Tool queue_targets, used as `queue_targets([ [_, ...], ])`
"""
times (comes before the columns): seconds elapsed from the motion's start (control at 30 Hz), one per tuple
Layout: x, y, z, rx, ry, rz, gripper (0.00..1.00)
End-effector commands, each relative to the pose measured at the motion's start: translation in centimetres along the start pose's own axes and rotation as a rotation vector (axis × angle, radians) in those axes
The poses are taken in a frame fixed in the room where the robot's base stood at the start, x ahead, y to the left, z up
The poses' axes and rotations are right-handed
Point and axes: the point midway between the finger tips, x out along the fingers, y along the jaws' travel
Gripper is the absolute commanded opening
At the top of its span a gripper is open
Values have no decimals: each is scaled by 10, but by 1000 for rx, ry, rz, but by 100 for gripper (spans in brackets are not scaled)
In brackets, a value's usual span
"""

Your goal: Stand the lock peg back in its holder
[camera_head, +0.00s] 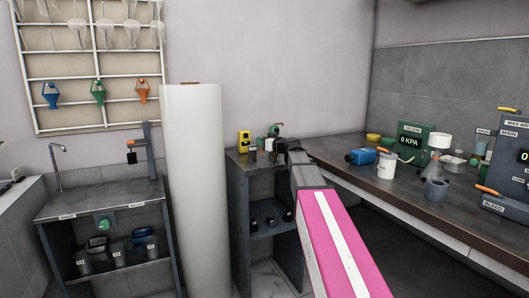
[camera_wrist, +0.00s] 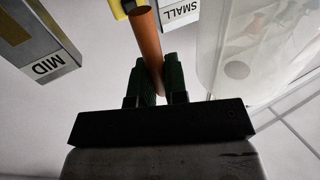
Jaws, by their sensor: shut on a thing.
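My gripper (camera_wrist: 156,64) has its two green fingers shut on an orange-brown rod (camera_wrist: 147,36), which I take to be the lock peg. The rod runs from between the fingers to the top edge of the wrist view, where a yellow and black piece (camera_wrist: 122,8) sits beside or behind it. I cannot tell whether they touch. In the head view my gripper is small and dark at the end of my pink arm, over the small dark bench (camera_head: 242,157); the rod cannot be made out there. I cannot identify the peg's holder in either view.
In the wrist view a grey block labelled MID (camera_wrist: 40,45) is left and a SMALL label (camera_wrist: 180,12) lies near the rod. A yellow device (camera_head: 244,141) stands on the small bench. A white column (camera_head: 196,190) stands left; a cluttered counter (camera_head: 400,195) lies right.

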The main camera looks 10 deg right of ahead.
Motion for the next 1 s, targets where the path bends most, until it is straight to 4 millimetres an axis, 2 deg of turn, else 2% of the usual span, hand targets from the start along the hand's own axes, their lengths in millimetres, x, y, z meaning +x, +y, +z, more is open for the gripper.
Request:
queue_targets([
  [0.03,0,7,4,2,0,0,0],
  [0.17,-1,14,9,0,0,-1,0],
  [0.33,-2,14,19,1,-1,-1,0],
  [0.5,-2,14,42,1,-1,0,0],
  [0.6,-2,14,49,1,0,0,0],
  [0.97,-2,14,52,1,0,0,0],
  [1.0,-2,14,52,0,0,0,26],
])
